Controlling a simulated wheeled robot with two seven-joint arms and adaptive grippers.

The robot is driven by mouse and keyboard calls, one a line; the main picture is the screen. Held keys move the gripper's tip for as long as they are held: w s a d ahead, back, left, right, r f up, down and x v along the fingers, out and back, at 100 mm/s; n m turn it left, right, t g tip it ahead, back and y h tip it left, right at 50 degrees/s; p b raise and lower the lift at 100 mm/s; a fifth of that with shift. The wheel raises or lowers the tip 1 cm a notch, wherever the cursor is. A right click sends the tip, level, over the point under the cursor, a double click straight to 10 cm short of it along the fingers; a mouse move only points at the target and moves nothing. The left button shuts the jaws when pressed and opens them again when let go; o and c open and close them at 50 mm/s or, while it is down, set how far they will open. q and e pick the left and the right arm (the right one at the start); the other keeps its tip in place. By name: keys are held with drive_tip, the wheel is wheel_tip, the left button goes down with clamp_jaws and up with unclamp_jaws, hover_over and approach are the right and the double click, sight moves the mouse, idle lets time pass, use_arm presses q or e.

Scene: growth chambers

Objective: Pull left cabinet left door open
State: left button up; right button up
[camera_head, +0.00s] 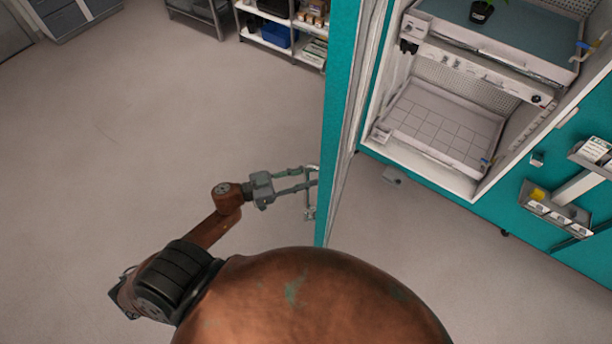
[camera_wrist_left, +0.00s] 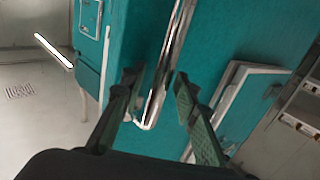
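The teal left door (camera_head: 338,110) stands swung out from the cabinet (camera_head: 425,185), seen nearly edge-on in the head view, with the lit interior showing to its right. Its metal handle (camera_head: 309,200) is on the door's left face. My left gripper (camera_head: 308,180) reaches to this handle from the left. In the left wrist view the chrome handle (camera_wrist_left: 165,65) runs between the two spread fingers of my left gripper (camera_wrist_left: 158,85), with gaps visible on both sides. Contact between fingers and handle cannot be made out. My right gripper is not in view.
The chamber holds an upper shelf with a potted plant (camera_head: 482,10) and a lower gridded tray (camera_head: 440,125). Holders with small items (camera_head: 555,212) hang on the teal front at right. A stocked rack (camera_head: 285,35) stands at the back. The floor left of the door is clear.

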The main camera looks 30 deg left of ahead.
use_arm(q)
clamp_jaws()
idle(0.4)
drive_tip(key=shift+a, duration=0.15)
